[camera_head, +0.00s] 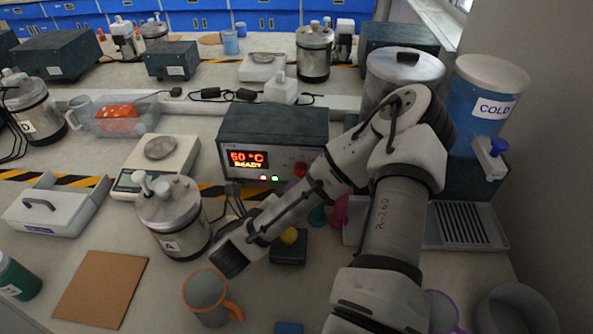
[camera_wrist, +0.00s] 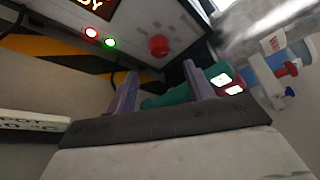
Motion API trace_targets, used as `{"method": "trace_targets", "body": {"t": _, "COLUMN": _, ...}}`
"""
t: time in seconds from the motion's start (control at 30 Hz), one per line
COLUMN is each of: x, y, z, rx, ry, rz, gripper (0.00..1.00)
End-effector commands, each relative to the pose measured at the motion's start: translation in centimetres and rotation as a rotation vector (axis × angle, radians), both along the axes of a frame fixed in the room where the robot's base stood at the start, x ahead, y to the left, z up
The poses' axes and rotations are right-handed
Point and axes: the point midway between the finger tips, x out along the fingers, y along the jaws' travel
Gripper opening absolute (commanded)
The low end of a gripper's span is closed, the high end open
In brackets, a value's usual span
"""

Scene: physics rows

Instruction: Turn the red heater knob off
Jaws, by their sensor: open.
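The heater controller (camera_head: 284,121) is a dark-topped box with a grey front. Its lit display (camera_head: 247,159) reads 50 °C READY. The red knob (camera_head: 300,169) is on the right of its front panel, partly beside my arm; it also shows in the wrist view (camera_wrist: 158,46). My gripper (camera_wrist: 159,69) is open, its two purple-grey fingers apart and nothing visibly held. In the wrist view the knob lies beyond the fingertips, between them and not touching as far as I can see. In the head view my arm hides part of the box's right side.
A red and a green lamp (camera_head: 269,178) glow under the display. A steel vessel marked A (camera_head: 171,217) and an orange-rimmed mug (camera_head: 206,298) stand left of my arm. A dark block with a yellow top (camera_head: 288,248) sits below it. A blue COLD dispenser (camera_head: 479,105) stands right.

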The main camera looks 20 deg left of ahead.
Motion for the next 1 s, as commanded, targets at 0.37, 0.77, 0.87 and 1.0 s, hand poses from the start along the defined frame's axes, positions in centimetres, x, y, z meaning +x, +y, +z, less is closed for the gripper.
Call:
{"method": "trace_targets", "body": {"t": 0.37, "x": 1.6, "y": 0.1, "z": -1.0, "rx": 0.006, "ry": 0.012, "rz": 0.006, "gripper": 0.52}}
{"method": "trace_targets", "body": {"t": 0.77, "x": 6.7, "y": -0.4, "z": -1.4, "rx": 0.002, "ry": -0.003, "rz": -0.001, "gripper": 0.52}}
{"method": "trace_targets", "body": {"t": 0.87, "x": 7.4, "y": -0.5, "z": -1.7, "rx": 0.002, "ry": -0.002, "rz": -0.001, "gripper": 0.52}}
{"method": "trace_targets", "body": {"t": 1.0, "x": 7.7, "y": -0.5, "z": -1.9, "rx": 0.002, "ry": -0.002, "rz": 0.001, "gripper": 0.52}}
